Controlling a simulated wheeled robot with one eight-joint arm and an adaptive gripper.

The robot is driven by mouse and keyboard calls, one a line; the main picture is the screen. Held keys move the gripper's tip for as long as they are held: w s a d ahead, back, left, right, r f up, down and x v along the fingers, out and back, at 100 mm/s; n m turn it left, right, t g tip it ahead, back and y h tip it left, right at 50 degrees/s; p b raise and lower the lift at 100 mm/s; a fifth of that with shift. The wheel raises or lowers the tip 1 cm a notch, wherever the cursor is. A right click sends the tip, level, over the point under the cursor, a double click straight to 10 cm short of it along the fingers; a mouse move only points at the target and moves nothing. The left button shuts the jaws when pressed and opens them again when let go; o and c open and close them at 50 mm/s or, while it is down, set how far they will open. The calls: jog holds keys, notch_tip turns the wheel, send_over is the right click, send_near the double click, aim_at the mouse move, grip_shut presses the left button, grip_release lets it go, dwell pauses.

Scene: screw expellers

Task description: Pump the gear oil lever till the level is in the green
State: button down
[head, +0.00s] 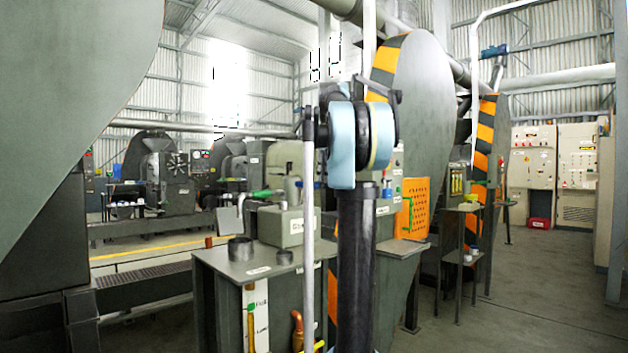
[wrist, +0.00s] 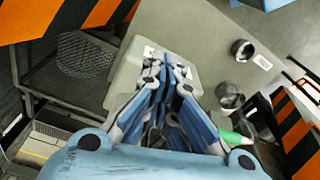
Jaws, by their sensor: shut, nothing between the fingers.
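A lever with a green handle (head: 260,194) sticks out to the left beside the grey-green oil box (head: 285,225) on a metal stand. In the wrist view, a green handle end (wrist: 232,138) shows at the lower right of my fingers, apart from the fingertips. My gripper (wrist: 166,62) is shut and empty, with its blue fingers in front of the grey-green box (wrist: 128,85). Whether the tips touch the box I cannot tell. A white level gauge (head: 256,325) with a green mark near "Full" is on the stand's front. Its lower part is cut off. In the head view my arm hides what is behind it.
Metal cups stand on the stand's top (head: 208,262), one of them (head: 240,249) near the box; two cups (wrist: 243,49) show in the wrist view. Orange-black striped guards (head: 385,65) stand close behind. Open floor (head: 530,300) lies to the right.

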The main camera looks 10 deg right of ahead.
jog(key=shift+r, duration=0.1)
notch_tip(320, 180, up, 12)
jog(key=shift+s+d, duration=0.3)
jog(key=shift+d, duration=0.15)
dwell(0.3)
jog(key=shift+f, duration=0.2)
dwell(0.5)
jog(key=s+a+f+m, duration=0.2)
jog(key=s+f, duration=0.9)
jog(key=f, duration=0.8)
jog(key=s+a+f+m+t, duration=0.1)
jog(key=s+a+f+m, duration=0.2)
jog(key=s+f, duration=0.8)
jog(key=s+a+f+m, duration=0.3)
jog(key=s+f, duration=0.8)
jog(key=f, duration=1.7)
jog(key=shift+s+f+m+h, duration=0.3)
jog(key=shift+f+m+h, duration=0.1)
jog(key=shift+m, duration=0.3)
